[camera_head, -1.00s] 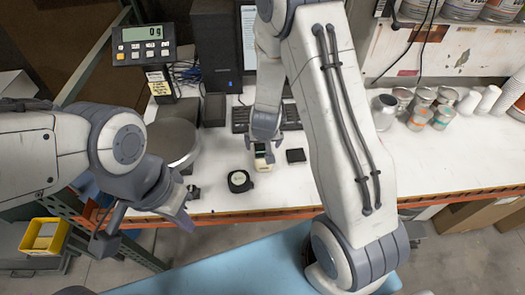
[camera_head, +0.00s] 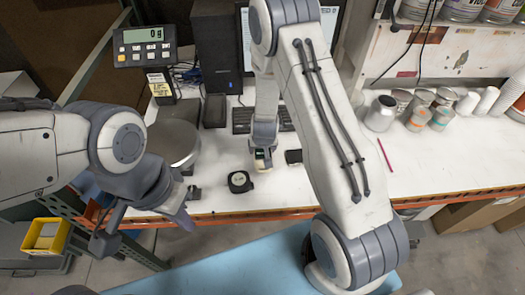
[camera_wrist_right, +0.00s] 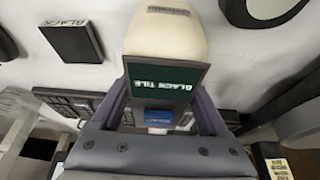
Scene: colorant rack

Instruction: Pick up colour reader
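The colour reader (camera_head: 263,163) is a small cream device with a dark screen. In the right wrist view the reader (camera_wrist_right: 165,35) shows the words "BLACK TILE" on its screen. My right gripper (camera_head: 263,146) points down over the white bench with its fingers closed against both sides of the reader. Whether the reader's base touches the bench is hard to tell. My left gripper (camera_head: 146,230) is open and empty in front of the bench's left edge.
A black round object (camera_head: 240,182) lies left of the reader, and a black tile (camera_head: 293,157) lies to its right. The bench's front right is clear.

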